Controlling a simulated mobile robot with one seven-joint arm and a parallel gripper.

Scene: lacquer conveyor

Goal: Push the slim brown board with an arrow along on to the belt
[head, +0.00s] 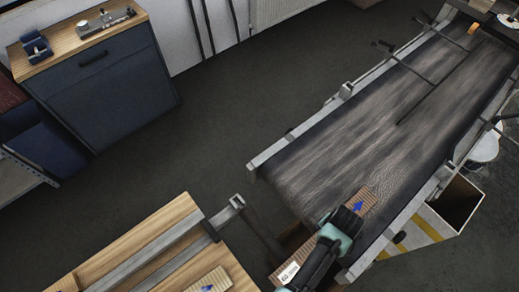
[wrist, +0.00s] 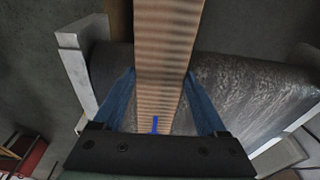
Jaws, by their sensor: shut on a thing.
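The slim brown board (head: 368,195) with a blue arrow lies at the near end of the dark belt (head: 400,110) in the head view, slanting up to the right. My gripper (head: 349,214) is over it and hides much of its middle. In the wrist view the board (wrist: 168,35) runs lengthwise between the two blue fingers of my gripper (wrist: 160,75), which are shut on it. The arrow shows close to the palm. The belt's rounded end (wrist: 250,95) passes beneath the board.
A wooden table (head: 150,235) with a metal rail stands at the lower left, with another arrow-marked board (head: 212,281) on it. Metal side rails (head: 345,92) with rods flank the belt. A blue cabinet (head: 105,85) stands at the upper left. The belt beyond the board is mostly clear.

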